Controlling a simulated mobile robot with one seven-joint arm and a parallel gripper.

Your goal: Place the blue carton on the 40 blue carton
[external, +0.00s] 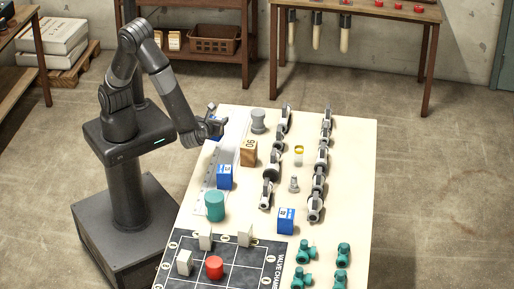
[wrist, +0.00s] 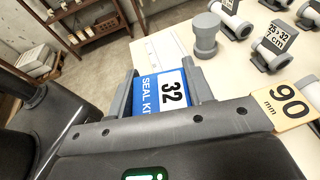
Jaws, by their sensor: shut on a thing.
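My gripper (external: 213,122) is at the far left edge of the table. In the wrist view my gripper (wrist: 158,86) is shut on a blue carton (wrist: 160,92), which has a white label reading "32" and "SEAL KIT". Only a little blue of this held carton shows in the external view. Another blue carton (external: 225,177) stands on the table nearer the camera, left of the middle. A third blue carton (external: 286,221) stands further right and nearer. Their numbers are too small to read, so I cannot tell which is the 40.
A grey flanged piece (external: 258,121) is right of my gripper. A teal cylinder (external: 214,206) and a dark grid board (external: 217,272) are nearer. Teal fittings (external: 305,252) stand at front right.

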